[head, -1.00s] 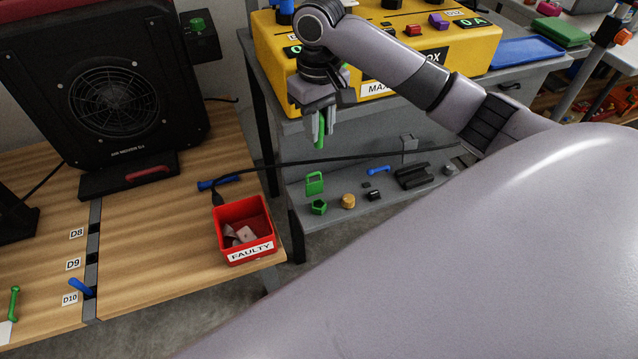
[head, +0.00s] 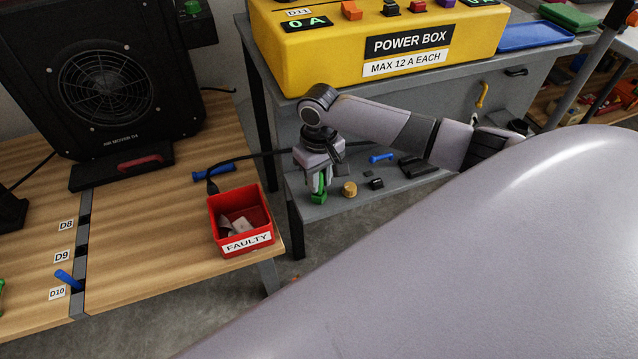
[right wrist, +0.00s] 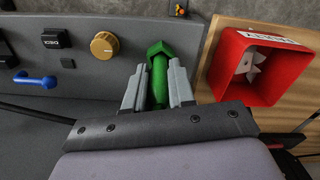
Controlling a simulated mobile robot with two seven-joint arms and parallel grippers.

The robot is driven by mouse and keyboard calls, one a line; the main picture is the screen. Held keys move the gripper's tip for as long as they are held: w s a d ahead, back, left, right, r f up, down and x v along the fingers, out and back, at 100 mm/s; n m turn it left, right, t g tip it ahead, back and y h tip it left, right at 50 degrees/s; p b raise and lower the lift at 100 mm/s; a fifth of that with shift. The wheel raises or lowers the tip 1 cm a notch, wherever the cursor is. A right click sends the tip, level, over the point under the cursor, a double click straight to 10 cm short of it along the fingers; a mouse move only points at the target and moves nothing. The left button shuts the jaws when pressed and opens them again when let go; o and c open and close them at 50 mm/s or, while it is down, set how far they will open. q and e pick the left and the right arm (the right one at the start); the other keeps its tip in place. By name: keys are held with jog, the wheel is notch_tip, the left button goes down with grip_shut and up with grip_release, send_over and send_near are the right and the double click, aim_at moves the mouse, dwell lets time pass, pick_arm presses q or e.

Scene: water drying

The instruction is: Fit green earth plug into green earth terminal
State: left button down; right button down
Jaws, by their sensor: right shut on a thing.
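The green earth terminal (head: 318,198) is a green hexagonal piece on the low grey shelf; it shows in the right wrist view (right wrist: 160,49) just beyond my fingertips. My right gripper (head: 318,183) points down over it and is shut on the green earth plug, a green rod (right wrist: 159,85) between the two grey fingers. The rod's end meets the hexagonal piece in the picture; I cannot tell how deep it sits or whether it is in. My left gripper is not in view.
On the shelf, a brass knob (head: 349,189), a small black block (head: 376,184) and a blue handle (head: 381,158) are near my gripper. A red FAULTY bin (head: 241,221) stands on the wooden bench to the left. The yellow power box (head: 390,40) stands above and behind.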

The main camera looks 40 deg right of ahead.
jog(key=shift+f, duration=0.55)
jog(key=shift+f, duration=0.2)
jog(key=c, duration=1)
grip_release()
jog(key=shift+o, duration=0.2)
jog(key=shift+r, duration=0.1)
